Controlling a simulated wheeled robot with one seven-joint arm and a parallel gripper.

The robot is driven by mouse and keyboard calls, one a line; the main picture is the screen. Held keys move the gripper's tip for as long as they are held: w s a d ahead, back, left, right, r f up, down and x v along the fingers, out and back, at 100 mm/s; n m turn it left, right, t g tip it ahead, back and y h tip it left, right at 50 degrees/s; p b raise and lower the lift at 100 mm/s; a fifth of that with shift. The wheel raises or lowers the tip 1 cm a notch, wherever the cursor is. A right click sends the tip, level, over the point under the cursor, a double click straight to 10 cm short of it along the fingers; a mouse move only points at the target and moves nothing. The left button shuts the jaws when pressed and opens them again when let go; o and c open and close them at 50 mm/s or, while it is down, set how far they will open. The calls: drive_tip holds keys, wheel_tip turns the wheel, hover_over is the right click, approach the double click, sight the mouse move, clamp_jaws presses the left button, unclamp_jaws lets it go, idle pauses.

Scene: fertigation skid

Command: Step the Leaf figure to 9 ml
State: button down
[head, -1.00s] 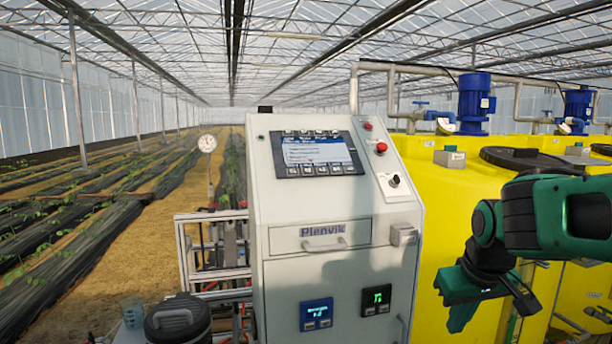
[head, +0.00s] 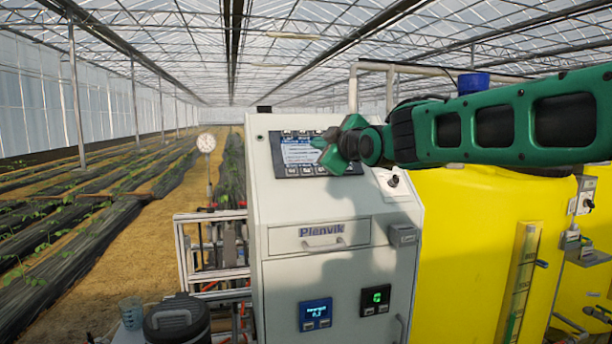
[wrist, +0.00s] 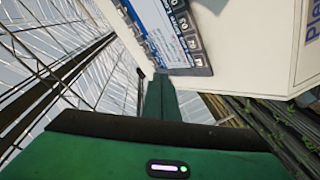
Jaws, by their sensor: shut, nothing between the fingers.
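The control panel's screen (head: 297,150) sits in the sloped top of the pale cabinet (head: 290,200), with button rows above and below it. Its text is too small to read, so I cannot tell the Leaf figure. My gripper (head: 326,150) is shut and empty in front of the screen's right part, hiding some of the screen and lower buttons. In the wrist view the shut fingers (wrist: 161,95) point toward the corner of the panel (wrist: 165,30), near its row of buttons (wrist: 185,38). I cannot tell whether the fingertips touch the panel.
Below are a drawer marked Plenvik (head: 320,235), a blue-lit display (head: 316,314) and a green-lit display (head: 375,300). Yellow tanks (head: 460,240) stand to the right, behind my arm. A round dial gauge (head: 206,143) stands left of the cabinet.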

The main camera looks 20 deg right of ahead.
drive_tip(key=shift+a+r, duration=0.15)
drive_tip(key=shift+r, duration=0.1)
drive_tip(key=shift+w, duration=0.1)
approach(303, 165)
drive_tip(key=shift+w+a+r, duration=0.1)
drive_tip(key=shift+w, duration=0.8)
drive_tip(key=shift+w+a+r, duration=0.15)
drive_tip(key=shift+w, duration=0.8)
drive_tip(key=shift+w+f, duration=0.45)
drive_tip(key=shift+f, duration=0.05)
idle(1.7)
drive_tip(key=shift+s, duration=0.1)
idle(0.3)
drive_tip(key=shift+s+r, duration=0.4)
drive_tip(key=shift+r, duration=0.15)
drive_tip(key=shift+s+r, duration=1.7)
drive_tip(key=shift+r, duration=0.15)
